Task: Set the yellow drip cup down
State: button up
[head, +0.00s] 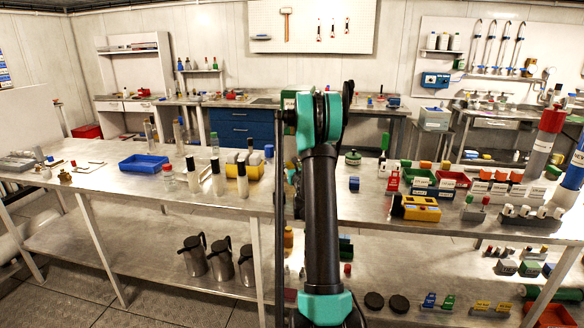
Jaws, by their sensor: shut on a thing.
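My black and teal arm rises through the middle of the head view. Its far end is hidden behind its own links, and I cannot see my gripper or its fingers. I cannot make out the yellow drip cup or anything held. A yellow open box (420,208) sits on the long steel bench (375,203) right of my arm, but I cannot tell that it is a cup. A yellow rack (242,171) stands on the bench left of my arm.
A blue tray (143,164) and several bottles stand on the left part of the bench. Green (419,177) and red (454,179) bins, labelled blocks and tall cylinders crowd the right. Dark jugs (193,256) stand on the lower shelf. Bare steel shows left of the bottles.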

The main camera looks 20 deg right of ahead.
jog(key=shift+w+d+f, duration=0.1)
jog(key=shift+w+f, duration=0.1)
jog(key=shift+f, duration=0.2)
jog(key=shift+f, duration=0.1)
jog(key=o, duration=1.1)
jog(key=shift+o, duration=0.2)
